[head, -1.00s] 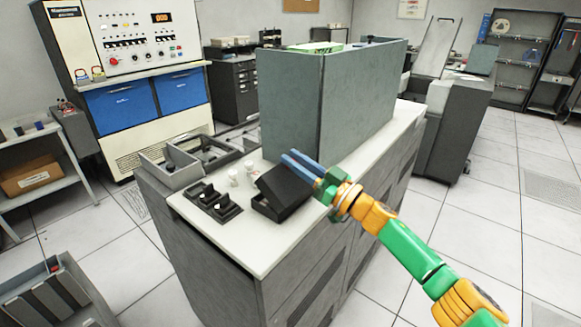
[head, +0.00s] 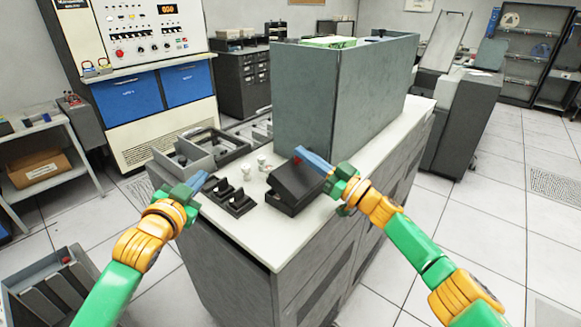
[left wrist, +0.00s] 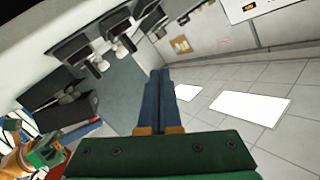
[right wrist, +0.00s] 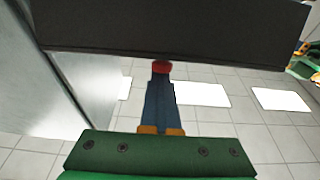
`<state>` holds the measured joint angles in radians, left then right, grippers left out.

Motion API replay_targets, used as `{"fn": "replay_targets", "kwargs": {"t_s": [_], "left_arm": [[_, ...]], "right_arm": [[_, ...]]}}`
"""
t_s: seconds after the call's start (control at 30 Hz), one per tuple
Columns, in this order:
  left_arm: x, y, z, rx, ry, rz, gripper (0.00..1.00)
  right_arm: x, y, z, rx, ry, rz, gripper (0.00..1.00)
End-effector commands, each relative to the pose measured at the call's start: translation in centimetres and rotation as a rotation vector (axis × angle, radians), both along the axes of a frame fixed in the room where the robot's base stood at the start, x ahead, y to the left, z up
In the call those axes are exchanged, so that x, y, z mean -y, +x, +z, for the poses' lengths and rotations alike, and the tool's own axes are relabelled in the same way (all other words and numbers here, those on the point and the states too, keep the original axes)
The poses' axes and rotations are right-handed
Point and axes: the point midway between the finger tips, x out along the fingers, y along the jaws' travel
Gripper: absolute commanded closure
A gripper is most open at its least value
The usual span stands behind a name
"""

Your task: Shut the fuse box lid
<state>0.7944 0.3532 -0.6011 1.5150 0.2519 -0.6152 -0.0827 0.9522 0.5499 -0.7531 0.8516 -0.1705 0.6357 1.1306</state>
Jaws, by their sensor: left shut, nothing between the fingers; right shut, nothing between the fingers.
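The fuse box is a black box (head: 287,203) on the white cabinet top, in front of the grey-green partition. Its black lid (head: 300,179) is tilted partly open. In the right wrist view the dark lid (right wrist: 170,28) fills the top. My right gripper (head: 303,153) is shut and empty, its blue fingertips at the raised edge of the lid; I cannot tell whether they touch. A small red patch (right wrist: 162,67) shows at the tips. My left gripper (head: 200,178) is shut and empty, over the cabinet's left edge by the black slotted holder, apart from the box.
The black slotted holder (head: 230,197) lies left of the box, with small white cylinders (head: 263,162) behind it. Grey open trays (head: 185,160) sit at the cabinet's left. The tall partition (head: 305,100) stands close behind the box. The white top is bare in front.

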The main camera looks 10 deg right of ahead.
Motion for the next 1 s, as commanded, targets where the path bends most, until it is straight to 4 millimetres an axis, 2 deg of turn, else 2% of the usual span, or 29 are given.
{"fn": "replay_targets", "kwargs": {"t_s": [0.03, 0.1, 0.13, 0.2, 0.33, 0.47, 0.87, 1.0], "left_arm": [[3.9, -1.7, 3.0, 0.009, -0.008, -0.099, 1.00], [8.4, -4.6, 5.3, -0.007, 0.008, -0.232, 1.00], [9.8, -5.8, 5.9, -0.013, 0.020, -0.281, 1.00], [12.4, -8.3, 6.9, -0.024, 0.050, -0.373, 1.00], [14.5, -10.5, 7.3, -0.036, 0.084, -0.457, 1.00], [15.9, -9.5, 7.0, -0.041, 0.085, -0.465, 1.00], [21.5, -3.8, 5.3, -0.039, 0.085, -0.461, 1.00], [20.5, -2.7, 3.1, -0.040, 0.086, -0.459, 1.00]], "right_arm": [[0.0, 0.0, 0.0, 0.000, 0.000, 0.000, 1.00], [0.0, 0.0, 0.0, 0.000, 0.000, 0.000, 1.00], [0.0, 0.0, 0.0, 0.000, 0.000, 0.000, 1.00], [0.0, 0.0, 0.0, 0.000, 0.000, 0.000, 1.00], [0.0, 0.0, 0.0, 0.000, 0.000, 0.000, 1.00], [0.0, 0.0, 0.0, 0.000, 0.000, 0.000, 1.00], [0.0, 0.0, 0.0, 0.000, 0.000, 0.001, 1.00], [0.0, 0.0, 0.0, 0.000, 0.000, 0.001, 1.00]]}}
